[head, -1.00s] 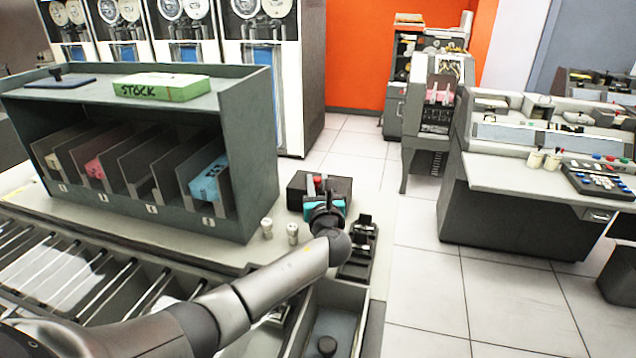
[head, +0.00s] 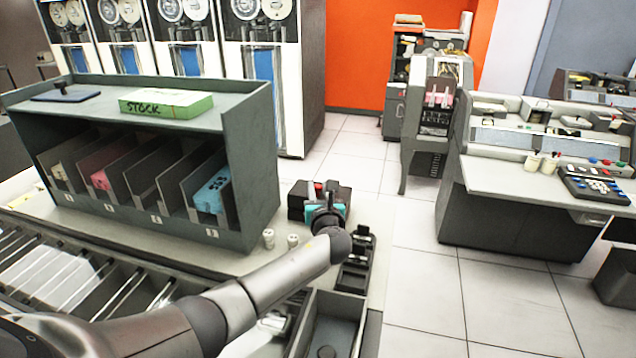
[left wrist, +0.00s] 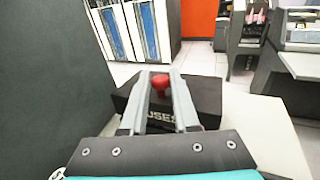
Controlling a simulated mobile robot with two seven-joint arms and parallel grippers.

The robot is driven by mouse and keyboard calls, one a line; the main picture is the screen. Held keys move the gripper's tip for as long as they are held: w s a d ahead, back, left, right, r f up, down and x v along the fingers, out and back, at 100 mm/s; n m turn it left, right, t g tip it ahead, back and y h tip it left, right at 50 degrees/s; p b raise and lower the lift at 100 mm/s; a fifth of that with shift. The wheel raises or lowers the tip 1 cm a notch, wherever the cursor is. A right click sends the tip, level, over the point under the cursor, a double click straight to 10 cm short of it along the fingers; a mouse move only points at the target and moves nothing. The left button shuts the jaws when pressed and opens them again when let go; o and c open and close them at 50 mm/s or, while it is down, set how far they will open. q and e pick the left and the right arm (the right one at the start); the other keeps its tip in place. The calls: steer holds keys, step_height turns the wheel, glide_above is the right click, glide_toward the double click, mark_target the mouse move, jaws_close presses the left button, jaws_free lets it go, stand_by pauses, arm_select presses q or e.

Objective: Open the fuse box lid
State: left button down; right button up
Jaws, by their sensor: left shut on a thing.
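The fuse box (head: 299,205) is a small dark box at the far right end of the table, beside the grey card shelf. A red knob (head: 319,187) stands on its lid. My left gripper (head: 322,203) reaches it from the near side and partly hides the box. In the left wrist view the two grey fingers are shut on the red knob (left wrist: 160,84). Behind them the black fuse box (left wrist: 208,100) shows part of its white lettering, "USES". I cannot tell whether the lid is raised at all. My right gripper is not in view.
The grey card shelf (head: 252,150) stands close left of the box. Two small pale cylinders (head: 292,241) and a black device (head: 357,262) are near my left arm. An open grey tray (head: 340,305) lies in front.

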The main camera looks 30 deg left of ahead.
mark_target(322, 192)
arm_select(q)
steer(key=shift+w+a+r+m+g+h+p, duration=0.15)
steer(key=shift+w+r+m+g+h+p, duration=0.3)
steer(key=shift+p, duration=1.35)
steer(key=shift+w+a+r+m+g+h+p, duration=0.2)
steer(key=shift+w+r+g+p, duration=0.45)
steer(key=shift+p, duration=1.1)
steer(key=shift+w+r+g+h+p, duration=0.25)
steer(key=shift+w+g+p, duration=0.2)
steer(key=shift+p, duration=0.45)
steer(key=shift+w+a+r+g+h+p, duration=0.2)
steer(key=shift+w+g+h+p, duration=0.15)
steer(key=shift+w+g, duration=0.3)
steer(key=shift+m, duration=0.25)
steer(key=c, duration=0.7)
jaws_free()
steer(key=shift+o, duration=0.2)
